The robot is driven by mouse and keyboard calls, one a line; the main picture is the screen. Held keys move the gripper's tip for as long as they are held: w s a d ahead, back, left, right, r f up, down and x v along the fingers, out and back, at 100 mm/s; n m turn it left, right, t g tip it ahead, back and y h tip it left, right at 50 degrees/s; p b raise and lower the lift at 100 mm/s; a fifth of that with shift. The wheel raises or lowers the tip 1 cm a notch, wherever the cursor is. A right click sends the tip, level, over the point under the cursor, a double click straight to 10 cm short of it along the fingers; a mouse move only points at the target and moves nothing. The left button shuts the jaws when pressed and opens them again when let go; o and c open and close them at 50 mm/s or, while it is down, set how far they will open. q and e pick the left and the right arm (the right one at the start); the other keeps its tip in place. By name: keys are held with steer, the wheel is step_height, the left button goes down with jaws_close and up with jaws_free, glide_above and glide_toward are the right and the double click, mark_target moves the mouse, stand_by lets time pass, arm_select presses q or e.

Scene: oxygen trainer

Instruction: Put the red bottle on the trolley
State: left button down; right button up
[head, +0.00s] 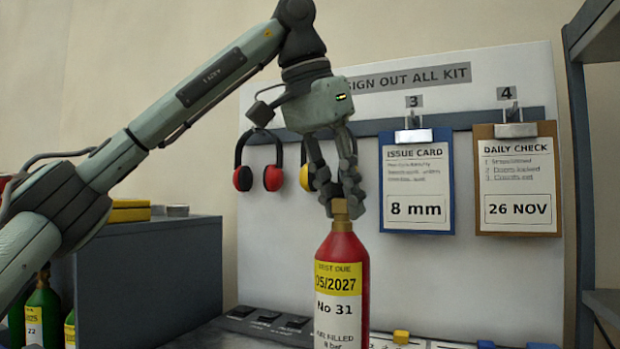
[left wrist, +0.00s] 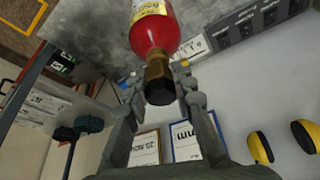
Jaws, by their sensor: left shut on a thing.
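The red bottle (head: 345,258) hangs upright in the middle of the head view. It has a yellow and white label reading "05/2027" and "No 31", and a brass neck. My left gripper (head: 343,200) is above it, shut on the brass neck. In the left wrist view the red bottle (left wrist: 155,30) and its neck show between the fingers of my left gripper (left wrist: 160,88). The bottle's base is cut off by the lower edge of the head view. I cannot make out the trolley for certain. My right gripper is not in view.
A white board (head: 480,280) stands behind, with a blue clipboard (head: 417,180), a brown clipboard (head: 517,185) and ear defenders (head: 272,178). A grey cabinet (head: 150,270) is at left, with green bottles (head: 42,310) beside it. A dark shelf frame (head: 580,180) stands at right.

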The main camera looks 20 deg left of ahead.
arm_select(q)
steer(key=shift+w+d+f, duration=0.15)
steer(key=shift+w+d, duration=0.05)
steer(key=shift+d, duration=0.05)
steer(key=shift+f, duration=1.9)
steer(key=shift+f, duration=0.1)
steer(key=c, duration=1.6)
jaws_free()
steer(key=shift+f, duration=0.15)
steer(key=o, duration=0.3)
